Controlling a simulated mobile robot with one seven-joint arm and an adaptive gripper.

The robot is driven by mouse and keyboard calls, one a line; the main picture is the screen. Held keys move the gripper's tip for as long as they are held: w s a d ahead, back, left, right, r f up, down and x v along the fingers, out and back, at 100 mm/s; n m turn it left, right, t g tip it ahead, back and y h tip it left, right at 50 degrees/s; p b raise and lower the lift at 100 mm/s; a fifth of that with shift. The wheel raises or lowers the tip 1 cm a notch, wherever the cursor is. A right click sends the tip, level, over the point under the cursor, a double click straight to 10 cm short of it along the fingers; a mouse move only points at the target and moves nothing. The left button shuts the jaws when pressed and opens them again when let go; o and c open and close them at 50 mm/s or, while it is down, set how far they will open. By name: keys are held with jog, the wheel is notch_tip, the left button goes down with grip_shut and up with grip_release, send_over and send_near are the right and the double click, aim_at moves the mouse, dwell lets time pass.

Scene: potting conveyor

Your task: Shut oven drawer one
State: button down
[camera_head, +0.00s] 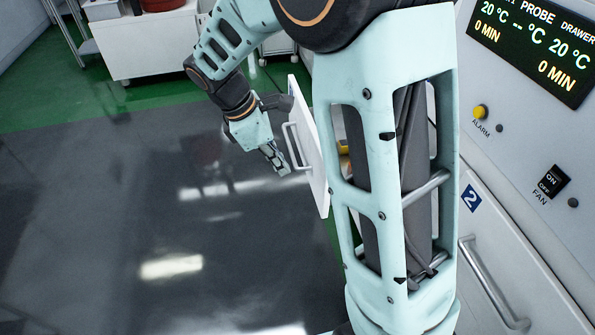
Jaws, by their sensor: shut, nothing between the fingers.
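A white drawer front (315,160) stands out from the oven, left of my arm's large link, so this drawer is open. No number shows on it; I take it for drawer one. Its bar handle (291,147) faces left. My gripper (281,170) is shut and empty, pointing down and right just at the lower part of the handle. I cannot tell whether it touches the handle. My arm hides most of the drawer's body. The oven's grey front (510,110) fills the right side.
A drawer marked 2 (520,270), with a bar handle (490,283), is shut at lower right. A display (535,40), yellow alarm knob (480,112) and fan switch (552,181) sit above it. A white cabinet (150,45) stands at the back. The dark floor (110,220) at left is clear.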

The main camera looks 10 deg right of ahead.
jog(key=x, duration=0.9)
send_over(319, 194)
jog(key=a, duration=0.2)
jog(key=shift+a+b, duration=0.2)
jog(key=shift+b, duration=0.1)
jog(key=shift+d, duration=0.1)
jog(key=d+p, duration=0.6)
jog(key=d, duration=2.1)
jog(key=shift+d+p, duration=0.2)
jog(key=shift+p, duration=0.2)
jog(key=shift+a, duration=0.1)
